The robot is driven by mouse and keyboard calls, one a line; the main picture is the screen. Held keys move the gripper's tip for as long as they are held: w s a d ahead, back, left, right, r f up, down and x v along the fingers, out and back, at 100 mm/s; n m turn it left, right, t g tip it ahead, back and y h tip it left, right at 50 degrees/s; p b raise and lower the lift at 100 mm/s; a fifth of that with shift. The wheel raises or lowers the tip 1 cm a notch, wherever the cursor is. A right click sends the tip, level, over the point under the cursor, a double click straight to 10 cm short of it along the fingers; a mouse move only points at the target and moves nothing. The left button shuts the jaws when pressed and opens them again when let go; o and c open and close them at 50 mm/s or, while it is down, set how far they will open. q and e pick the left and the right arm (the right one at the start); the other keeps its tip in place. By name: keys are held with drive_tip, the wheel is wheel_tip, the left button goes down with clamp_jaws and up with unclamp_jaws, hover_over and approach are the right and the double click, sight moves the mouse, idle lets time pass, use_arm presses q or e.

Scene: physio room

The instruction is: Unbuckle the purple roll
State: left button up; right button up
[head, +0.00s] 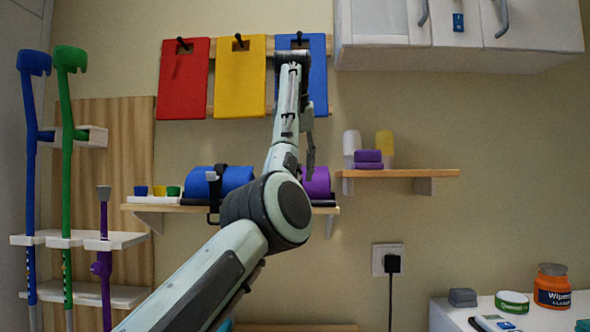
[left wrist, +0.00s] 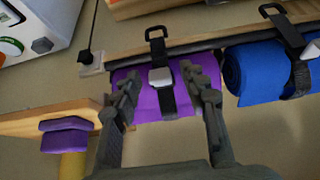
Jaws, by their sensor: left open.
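The purple roll (head: 318,183) lies on the wall shelf (head: 170,208), partly hidden behind my left arm in the head view. In the left wrist view, the purple roll (left wrist: 146,104) has a black strap (left wrist: 168,99) around it with a light grey buckle (left wrist: 161,77). The strap's end loops over a dark bar at the shelf edge. My left gripper (left wrist: 160,82) is open, with its fingers on either side of the strap and buckle in that view. I cannot tell whether they touch the roll. My right gripper is in neither view.
A strapped blue roll (head: 237,179) lies beside the purple one. A second shelf (head: 405,173) holds purple blocks (head: 368,159) and bottles. Red, yellow and blue boards hang above. Crutches (head: 65,180) stand at left. A counter (head: 450,315) with tubs is at lower right.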

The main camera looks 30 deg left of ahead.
use_arm(q)
drive_tip(key=v, duration=1.2)
drive_tip(key=shift+f, duration=0.1)
